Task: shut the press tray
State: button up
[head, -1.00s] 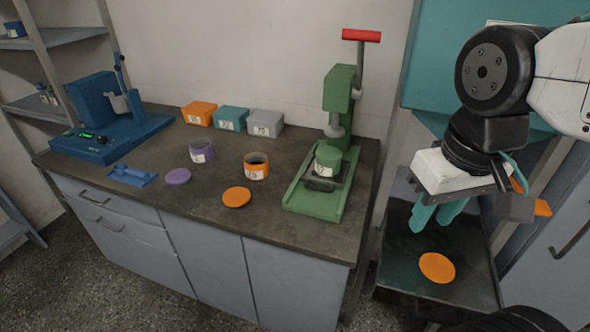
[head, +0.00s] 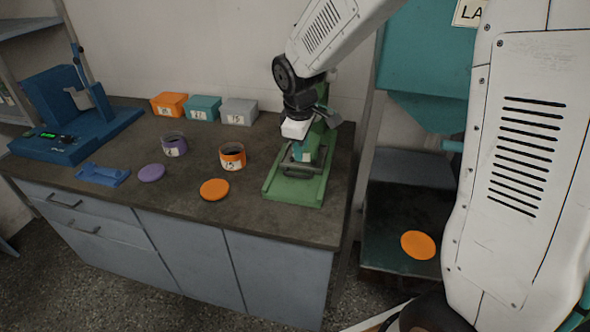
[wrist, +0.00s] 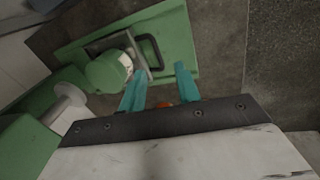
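The green press (head: 318,193) stands at the right end of the bench, its upright partly hidden by my arm. Its press tray (head: 311,166) is a grey plate with a dark loop handle (head: 297,172) at the front. In the wrist view the tray (wrist: 101,46) carries a green jar (wrist: 108,71) with a pale label, and the handle (wrist: 151,50) lies beyond my fingertips. The ram's pale round foot (wrist: 70,94) shows to one side of the jar. My gripper (head: 301,150) is above the tray. In the wrist view its teal fingers (wrist: 160,75) are apart, with nothing visibly held.
An orange jar (head: 232,157), an orange lid (head: 214,189) and a purple jar (head: 174,145) stand left of the press. Small bins (head: 202,108) line the wall.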

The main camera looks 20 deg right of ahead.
aim_at(295, 176)
jog(key=shift+n, duration=0.6)
jog(key=w+f, duration=0.1)
jog(key=f, duration=0.2)
jog(key=w+f, duration=0.1)
jog(key=f, duration=0.3)
jog(key=w+f, duration=0.2)
jog(key=f, duration=0.2)
jog(key=shift+a, duration=0.1)
grip_shut()
